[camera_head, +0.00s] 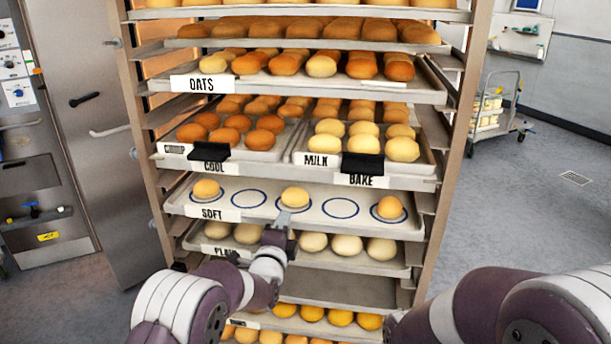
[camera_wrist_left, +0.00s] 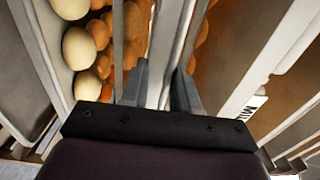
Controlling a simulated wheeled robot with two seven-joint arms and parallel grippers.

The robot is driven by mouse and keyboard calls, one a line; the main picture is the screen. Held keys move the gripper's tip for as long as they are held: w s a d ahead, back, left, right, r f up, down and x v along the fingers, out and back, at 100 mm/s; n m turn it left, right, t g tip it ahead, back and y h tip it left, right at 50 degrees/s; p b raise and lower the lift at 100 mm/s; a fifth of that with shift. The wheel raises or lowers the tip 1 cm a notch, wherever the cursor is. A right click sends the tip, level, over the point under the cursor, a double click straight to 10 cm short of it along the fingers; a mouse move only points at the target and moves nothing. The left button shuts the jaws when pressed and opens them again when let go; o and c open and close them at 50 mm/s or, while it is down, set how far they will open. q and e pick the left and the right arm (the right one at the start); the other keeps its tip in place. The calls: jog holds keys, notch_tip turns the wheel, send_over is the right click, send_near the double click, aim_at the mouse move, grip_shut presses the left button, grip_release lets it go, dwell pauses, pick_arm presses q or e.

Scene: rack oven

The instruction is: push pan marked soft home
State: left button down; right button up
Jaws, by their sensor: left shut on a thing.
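The pan marked SOFT (camera_head: 250,214) sits in the middle of the rack, below the shelf with the COOL and BAKE clips. It has blue rings on its bare surface and a few buns, one at the left, one in the middle and one at the right. Its front edge stands a little further out than the PLAIN pan below. My left gripper (camera_head: 283,216) is shut on the middle of the SOFT pan's front edge. In the left wrist view, the fingers (camera_wrist_left: 160,88) stand either side of a pale metal edge. My right gripper is out of view; only its arm shows.
The rack (camera_head: 455,145) holds more pans of buns above and below, including OATS (camera_head: 420,92), MILK (camera_head: 300,160) and PLAIN (camera_head: 345,262). Black clips (camera_head: 362,166) hang on the shelf edge just above. Steel doors stand at left; a cart (camera_head: 495,112) stands back right with open floor before it.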

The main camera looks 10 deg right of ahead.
pick_arm(q)
jog(key=shift+w+r, duration=0.15)
jog(key=shift+r, duration=0.15)
jog(key=shift+b+x, duration=0.65)
jog(key=shift+x, duration=0.2)
jog(key=shift+w+d, duration=0.1)
jog(key=shift+w, duration=0.1)
jog(key=shift+b+x, duration=0.5)
jog(key=shift+x, duration=0.45)
